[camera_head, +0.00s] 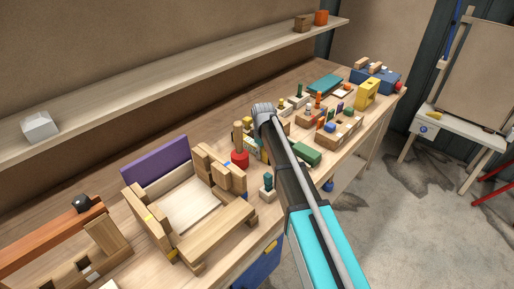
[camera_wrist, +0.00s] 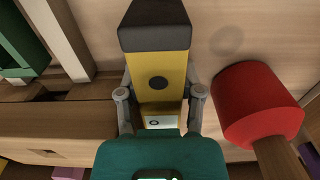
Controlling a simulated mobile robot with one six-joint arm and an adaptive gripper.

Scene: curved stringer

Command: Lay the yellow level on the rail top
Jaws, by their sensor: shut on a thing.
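The yellow level (camera_wrist: 158,68), with a black end cap and a dark round spot, stands out in the wrist view. My gripper (camera_wrist: 159,95) has a finger on each side of it and is shut on it. In the head view my wrist covers the gripper and most of what it holds. I cannot tell for sure which piece is the rail. A long reddish-brown bar (camera_head: 45,240) lies on wooden blocks at the far left of the bench, well away from my gripper. In the wrist view a wooden bar (camera_wrist: 55,120) runs left of the gripper.
A red mallet head (camera_wrist: 256,103) is close on the right; it also shows in the head view (camera_head: 240,159). A wooden frame with a purple board (camera_head: 155,160) stands left of my arm. Small blocks and trays crowd the bench to the right. A shelf (camera_head: 180,82) runs above.

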